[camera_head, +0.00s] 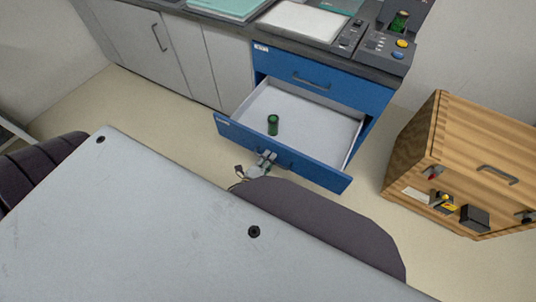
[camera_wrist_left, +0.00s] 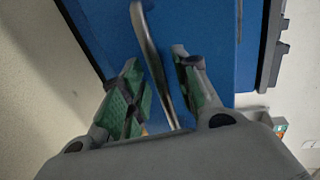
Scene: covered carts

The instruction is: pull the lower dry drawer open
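The lower drawer (camera_head: 290,163) of the blue cabinet is pulled well out in the head view. In the left wrist view, the grey bar handle (camera_wrist_left: 152,45) runs between the two fingers of the left gripper (camera_wrist_left: 160,85). The fingers are apart, with gaps beside the bar, so the gripper is open around it. My right gripper is not in view.
The blue upper drawer (camera_head: 310,78) above is shut. White cupboards (camera_head: 150,45) stand to its left. A wooden cabinet (camera_head: 415,145) stands on the right, with floor between it and the open drawer. Devices (camera_head: 388,44) and trays (camera_head: 303,20) sit on the dark counter.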

